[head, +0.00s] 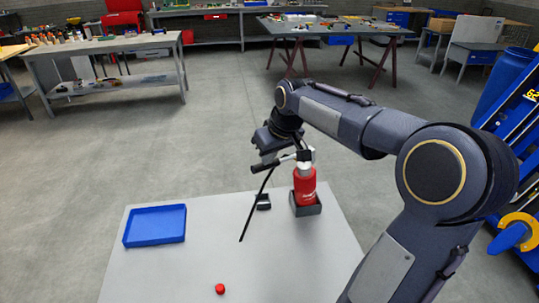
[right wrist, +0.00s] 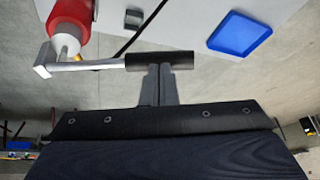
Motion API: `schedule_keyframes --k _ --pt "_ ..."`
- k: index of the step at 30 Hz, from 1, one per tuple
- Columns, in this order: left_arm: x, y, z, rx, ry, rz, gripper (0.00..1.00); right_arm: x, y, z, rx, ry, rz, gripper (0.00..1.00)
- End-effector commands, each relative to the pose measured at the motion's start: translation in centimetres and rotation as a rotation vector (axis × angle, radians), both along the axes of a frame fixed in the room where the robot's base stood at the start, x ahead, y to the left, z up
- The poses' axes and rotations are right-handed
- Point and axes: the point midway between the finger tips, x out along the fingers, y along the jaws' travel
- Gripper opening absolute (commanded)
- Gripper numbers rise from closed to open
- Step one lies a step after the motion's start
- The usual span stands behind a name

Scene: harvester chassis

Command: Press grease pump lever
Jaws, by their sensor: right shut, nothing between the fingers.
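The red grease pump (head: 305,187) stands upright in a dark grey holder (head: 307,208) at the table's right side. Its lever (head: 287,158) sticks out to the left from the pump's head, with a black grip at its end. In the right wrist view the lever arm (right wrist: 95,65) is silver and the black grip (right wrist: 160,60) lies across my fingertips. My right gripper (head: 268,155) is above the lever grip, shut and empty; its fingertips (right wrist: 158,72) appear to meet the grip, though contact is hard to confirm. My left gripper is not in view.
A thin black hose (head: 253,213) hangs from the pump's head over the pale table (head: 180,270). A small black block (head: 264,202) lies left of the holder. A blue tray (head: 155,225) is at the left, and a red cap (head: 220,288) is near the front.

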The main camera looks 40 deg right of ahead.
Motion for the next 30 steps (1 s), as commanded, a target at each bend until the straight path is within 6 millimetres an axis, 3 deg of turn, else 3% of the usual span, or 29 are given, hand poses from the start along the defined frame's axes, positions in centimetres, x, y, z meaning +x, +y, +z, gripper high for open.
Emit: schedule_keyframes --k 14,23,30 --pt "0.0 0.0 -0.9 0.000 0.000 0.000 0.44 0.1 0.4 -1.0 -0.045 0.004 0.000 0.00" --pt "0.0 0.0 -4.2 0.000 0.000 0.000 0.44 0.5 1.1 -4.5 -0.229 0.018 -0.018 0.00" --pt "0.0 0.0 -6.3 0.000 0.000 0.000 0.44 0.8 1.0 -7.3 -0.230 0.021 -0.026 0.00"
